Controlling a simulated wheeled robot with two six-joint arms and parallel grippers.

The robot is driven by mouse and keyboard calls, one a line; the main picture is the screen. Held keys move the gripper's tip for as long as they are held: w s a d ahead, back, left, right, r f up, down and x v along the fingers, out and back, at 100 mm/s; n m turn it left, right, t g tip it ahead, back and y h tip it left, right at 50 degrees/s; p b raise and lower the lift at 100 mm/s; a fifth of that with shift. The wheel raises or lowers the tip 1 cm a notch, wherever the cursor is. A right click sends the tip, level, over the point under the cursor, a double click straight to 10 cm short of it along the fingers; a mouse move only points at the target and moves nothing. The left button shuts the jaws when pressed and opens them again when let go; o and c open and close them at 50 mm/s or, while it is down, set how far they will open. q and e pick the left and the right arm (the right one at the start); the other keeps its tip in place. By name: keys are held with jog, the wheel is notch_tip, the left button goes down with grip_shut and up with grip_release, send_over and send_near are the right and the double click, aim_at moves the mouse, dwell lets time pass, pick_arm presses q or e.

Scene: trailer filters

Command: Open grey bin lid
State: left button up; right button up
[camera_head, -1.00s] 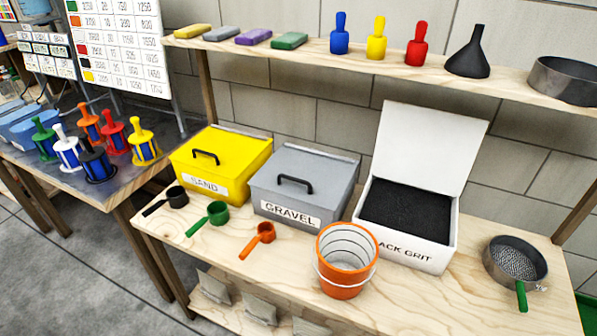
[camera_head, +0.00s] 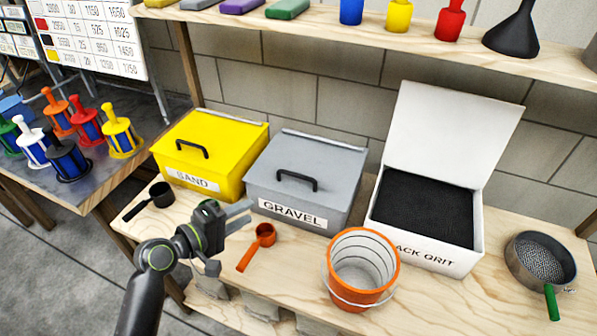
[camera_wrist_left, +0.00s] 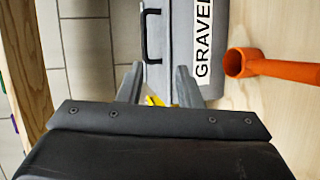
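The grey bin (camera_head: 305,180), labelled GRAVEL, stands on the wooden bench with its lid shut. Its black handle (camera_head: 297,180) is on the sloping lid. In the left wrist view the handle (camera_wrist_left: 149,36) lies beyond the fingertips, beside the GRAVEL label. My left gripper (camera_head: 243,213) is in front of the grey bin's lower left corner, apart from the handle. Its two fingers stand apart with nothing between them, as the left wrist view (camera_wrist_left: 158,85) also shows. My right gripper is not in view.
A shut yellow SAND bin (camera_head: 215,150) stands left, an open white grit bin (camera_head: 430,243) right. An orange bucket (camera_head: 361,268), an orange scoop (camera_head: 265,235), a black scoop (camera_head: 160,193) and a sieve (camera_head: 540,255) are on the bench. A shelf (camera_head: 400,48) runs above the bins.

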aim_at(298, 177)
pick_arm(q)
jog(key=shift+n+t, duration=0.3)
jog(key=shift+n, duration=0.1)
jog(key=x, duration=0.6)
jog(key=r+p+x, duration=0.1)
jog(key=x, duration=0.5)
jog(key=r+x, duration=0.1)
jog(key=x, duration=0.5)
jog(key=shift+w+d+r, duration=0.15)
jog(key=shift+w, duration=0.1)
jog(key=shift+c, duration=0.3)
grip_shut()
